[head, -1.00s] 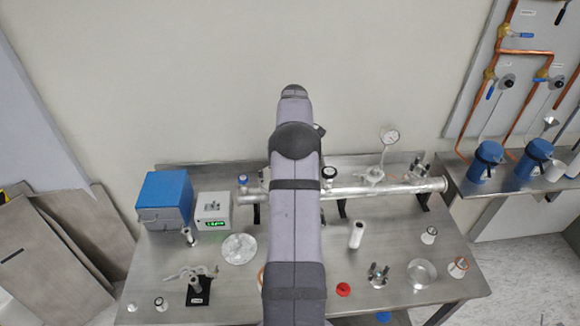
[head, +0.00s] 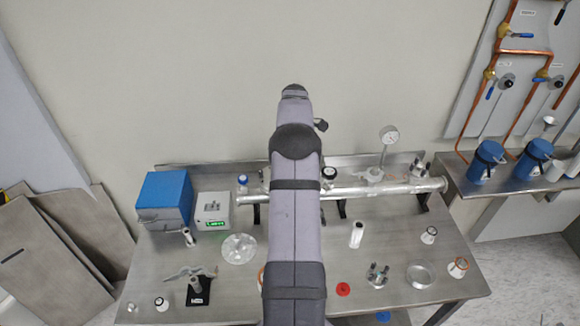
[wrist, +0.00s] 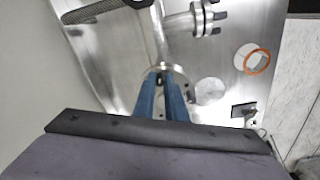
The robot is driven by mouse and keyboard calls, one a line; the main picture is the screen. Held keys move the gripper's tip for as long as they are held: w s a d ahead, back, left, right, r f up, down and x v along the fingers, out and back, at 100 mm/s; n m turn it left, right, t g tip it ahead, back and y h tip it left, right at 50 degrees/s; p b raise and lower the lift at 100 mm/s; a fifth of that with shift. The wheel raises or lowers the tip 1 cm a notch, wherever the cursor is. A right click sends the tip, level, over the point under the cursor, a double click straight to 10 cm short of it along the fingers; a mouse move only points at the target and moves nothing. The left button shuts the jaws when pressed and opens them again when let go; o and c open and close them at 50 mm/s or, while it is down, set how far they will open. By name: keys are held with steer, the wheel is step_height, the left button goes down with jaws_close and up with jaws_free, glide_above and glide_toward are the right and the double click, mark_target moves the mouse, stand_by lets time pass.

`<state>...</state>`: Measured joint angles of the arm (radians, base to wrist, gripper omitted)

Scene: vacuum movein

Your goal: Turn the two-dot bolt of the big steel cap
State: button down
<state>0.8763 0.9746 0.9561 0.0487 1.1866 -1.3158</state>
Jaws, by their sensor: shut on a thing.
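My gripper (wrist: 160,76) shows in the wrist view as two blue fingers, close together and shut on a small bolt (wrist: 160,80) between their tips. The tips are at a round steel cap (wrist: 180,72), whose rim shows just behind and to the right of them. The fingers cover most of the bolt and part of the cap. No dot marks can be made out. In the head view, my arm hides the gripper and the place where it works.
A steel pipe (head: 390,188) runs along the back of the steel table (head: 230,285). A blue box (head: 165,197) and a small display unit (head: 212,210) stand at the left. Several small fittings and a shallow dish (head: 419,276) lie at the right. A flanged part (wrist: 200,18) shows above right in the wrist view.

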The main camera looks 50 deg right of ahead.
steer(key=c, duration=1.8)
jaws_free()
steer(key=shift+s, duration=0.1)
steer(key=shift+r, duration=0.15)
steer(key=shift+s+r+b, duration=0.2)
steer(key=shift+r+b, duration=1.05)
steer(key=shift+r, duration=2.35)
